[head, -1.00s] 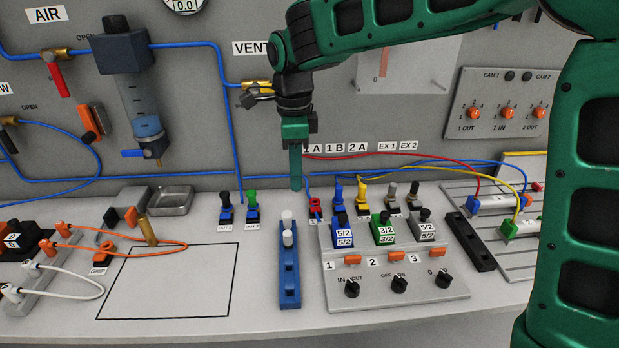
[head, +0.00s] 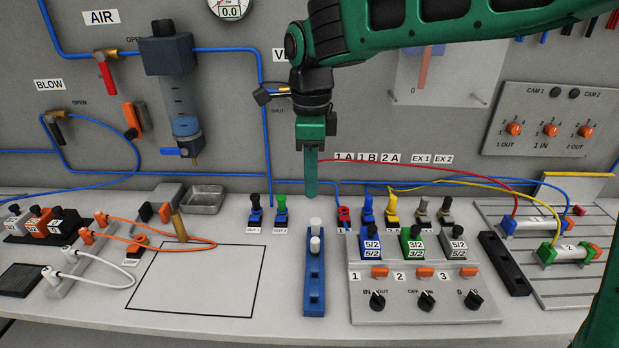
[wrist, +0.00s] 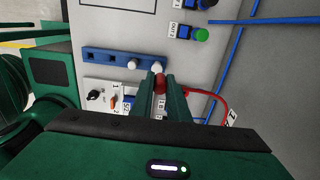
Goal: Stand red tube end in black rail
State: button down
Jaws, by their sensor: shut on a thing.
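My gripper (head: 311,197) points down above the bench, behind the blue rail. In the wrist view its fingers are shut on a dark red piece (wrist: 160,84), which I take as the red tube end. The fingers hide it in the head view. The red tube (head: 440,167) runs from beside the gripper rightward to a small white cylinder. A red loop also shows in the wrist view (wrist: 222,104). The black rail (head: 503,263) lies on the bench between the valve panel and the grooved plate, well right of the gripper. Its slots look empty.
The blue rail (head: 314,288) holds two white plugs. Right of it is the valve panel (head: 420,312) with upright coloured fittings, blocks and knobs. Blue and yellow tubes cross above the bench toward the cylinders. The outlined square (head: 200,285) is bare inside.

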jog(key=s+d+f, duration=0.1)
jog(key=s+d, duration=0.3)
jog(key=d, duration=1)
jog(key=s+d+f, duration=0.2)
jog(key=s+d, duration=0.3)
jog(key=d, duration=0.9)
jog(key=s+d+f, duration=0.2)
jog(key=s+d, duration=0.2)
jog(key=d, duration=1)
jog(key=shift+s, duration=0.15)
dwell(1.6)
dwell(0.5)
jog(key=shift+f, duration=2.15)
